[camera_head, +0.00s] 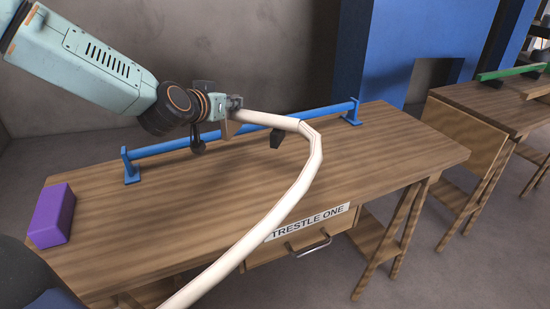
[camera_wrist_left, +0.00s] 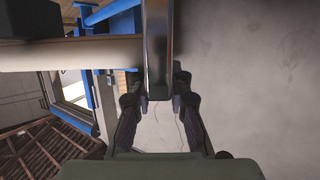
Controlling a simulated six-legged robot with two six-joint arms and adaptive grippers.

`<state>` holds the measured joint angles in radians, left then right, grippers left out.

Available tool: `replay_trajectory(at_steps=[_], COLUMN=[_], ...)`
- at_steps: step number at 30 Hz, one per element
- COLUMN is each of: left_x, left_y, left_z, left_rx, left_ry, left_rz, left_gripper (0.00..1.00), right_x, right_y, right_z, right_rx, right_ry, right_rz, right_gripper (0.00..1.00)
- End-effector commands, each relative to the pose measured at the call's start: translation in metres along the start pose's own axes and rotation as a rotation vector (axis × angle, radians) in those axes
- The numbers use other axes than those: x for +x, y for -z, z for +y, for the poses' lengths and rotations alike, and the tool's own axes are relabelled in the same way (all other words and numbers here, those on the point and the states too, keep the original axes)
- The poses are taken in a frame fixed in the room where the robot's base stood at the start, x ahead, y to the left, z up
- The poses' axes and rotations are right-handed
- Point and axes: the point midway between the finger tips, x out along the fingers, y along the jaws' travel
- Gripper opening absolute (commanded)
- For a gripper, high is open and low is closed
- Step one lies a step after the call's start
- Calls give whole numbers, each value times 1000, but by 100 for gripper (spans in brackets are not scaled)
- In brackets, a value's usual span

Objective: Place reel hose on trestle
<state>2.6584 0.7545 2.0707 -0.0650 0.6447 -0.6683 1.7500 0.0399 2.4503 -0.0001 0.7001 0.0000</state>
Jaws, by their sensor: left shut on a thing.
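A cream-white hose (camera_head: 288,205) curves from the bottom of the head view up over the trestle table and ends at my left gripper (camera_head: 232,108). My left gripper is shut on the hose, near its end, above the table's back half. The hose also crosses the upper left of the left wrist view (camera_wrist_left: 75,53). The trestle (camera_head: 400,160) is a wooden table with a drawer labelled TRESTLE ONE (camera_head: 307,222). A blue rail (camera_head: 170,145) on two feet stands along its back edge, close behind the gripper. My right gripper is not in view.
A purple block (camera_head: 52,214) lies at the table's left end. A second wooden table (camera_head: 490,103) with a green rail (camera_head: 510,72) stands at the right. A blue structure (camera_head: 400,45) and a grey wall are behind. The right part of the tabletop is clear.

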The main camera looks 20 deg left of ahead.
Motion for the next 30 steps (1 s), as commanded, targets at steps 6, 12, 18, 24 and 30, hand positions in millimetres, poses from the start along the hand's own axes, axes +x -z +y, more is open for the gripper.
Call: replay_trajectory(at_steps=[6,12,18,24,30], left_x=[4,12,17,28,31], left_y=[-25,-57,-67,-93,-95], left_z=[-1,-1,-1,-1,0], left_rx=[-2,-2,-1,-2,-2], left_ry=[2,1,1,0,0], left_rz=[-1,0,1,0,3], left_gripper=[0,0,0,0,0], right_x=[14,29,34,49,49], right_y=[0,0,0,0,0], right_z=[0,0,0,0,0], right_rx=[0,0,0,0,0], right_ry=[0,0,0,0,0], right_rz=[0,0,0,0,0], right_gripper=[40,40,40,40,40])
